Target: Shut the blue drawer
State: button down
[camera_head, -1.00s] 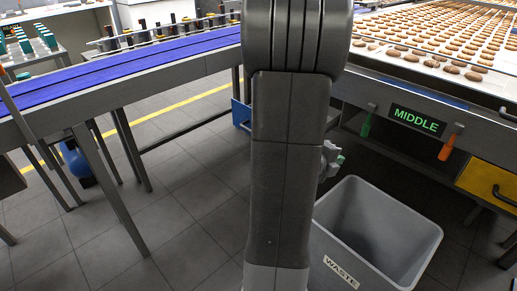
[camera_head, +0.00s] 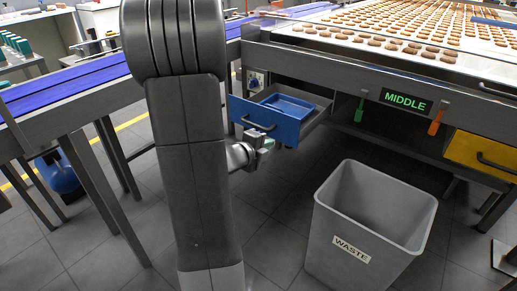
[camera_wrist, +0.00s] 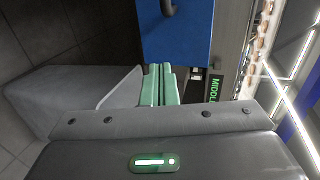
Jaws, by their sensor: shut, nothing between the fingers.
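The blue drawer (camera_head: 240,110) is pulled out from under the left end of the biscuit table, with a dark handle on its front and a blue tray inside. In the wrist view the blue drawer front (camera_wrist: 190,38) fills the top middle, its handle partly cut off by the upper edge. My gripper (camera_head: 266,143) is just below and in front of the drawer front, its green fingers together and empty. The fingers (camera_wrist: 160,84) point toward the drawer front in the wrist view; I cannot tell whether they touch it.
A grey waste bin (camera_head: 325,225) stands on the floor right of my gripper. A yellow drawer (camera_head: 475,150) is at the right, beyond the MIDDLE sign (camera_head: 406,101). A blue conveyor (camera_head: 60,88) runs along the left. Floor is clear between my arm and the bin.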

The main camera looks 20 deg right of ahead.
aim_at(287, 133)
jog(key=x, duration=0.5)
jog(key=r+b+x, duration=0.1)
jog(key=x, duration=0.2)
jog(key=shift+w+d+f, duration=0.1)
jog(key=shift+w+d, duration=0.2)
jog(key=shift+d, duration=0.1)
